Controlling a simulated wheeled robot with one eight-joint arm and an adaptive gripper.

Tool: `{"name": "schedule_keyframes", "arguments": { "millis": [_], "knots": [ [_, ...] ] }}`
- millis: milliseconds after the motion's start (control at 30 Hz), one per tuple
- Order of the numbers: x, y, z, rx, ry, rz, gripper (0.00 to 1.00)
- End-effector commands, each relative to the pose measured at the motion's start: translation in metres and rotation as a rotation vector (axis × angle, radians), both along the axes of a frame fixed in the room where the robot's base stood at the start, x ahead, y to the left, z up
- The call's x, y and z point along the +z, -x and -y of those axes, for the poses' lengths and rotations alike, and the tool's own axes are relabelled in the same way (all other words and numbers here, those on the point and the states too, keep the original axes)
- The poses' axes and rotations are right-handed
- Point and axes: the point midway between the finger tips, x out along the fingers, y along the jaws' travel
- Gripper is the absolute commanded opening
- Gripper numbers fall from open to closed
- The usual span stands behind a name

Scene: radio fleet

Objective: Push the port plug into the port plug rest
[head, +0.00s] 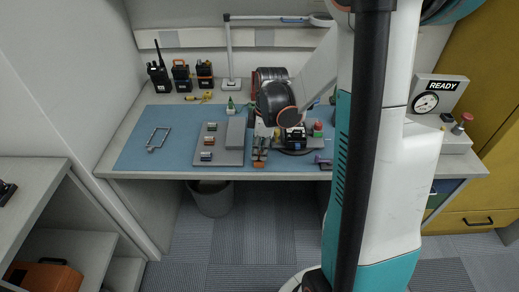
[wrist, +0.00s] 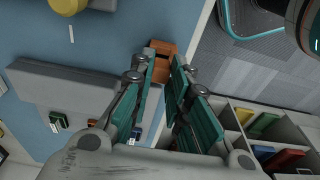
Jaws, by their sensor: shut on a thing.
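My gripper (wrist: 165,75) points down over the front edge of the desk, its teal-padded fingers close together. In the head view my gripper (head: 260,145) is low over the desk, right of the grey board. An orange-brown block (wrist: 161,47) with a dark top shows at the fingertips; it also appears in the head view (head: 259,163). I cannot tell whether this block is the port plug or its rest. The held piece is mostly hidden between the fingers, and contact with the block cannot be made out.
A grey board (head: 232,158) with several small coloured parts lies just left of my gripper. A dark radio in a fixture (head: 293,137) stands close on the right. Radios (head: 181,76) stand at the back left. The blue mat (head: 130,158) has free room at left.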

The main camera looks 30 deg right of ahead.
Motion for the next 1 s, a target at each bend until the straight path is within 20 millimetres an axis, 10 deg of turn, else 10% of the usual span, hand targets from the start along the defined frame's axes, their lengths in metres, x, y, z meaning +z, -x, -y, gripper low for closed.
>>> {"name": "schedule_keyframes", "arguments": {
  "millis": [1000],
  "knots": [
    [-0.0062,0.0000,0.0001,0.000,0.000,0.000,0.04]
  ]
}}
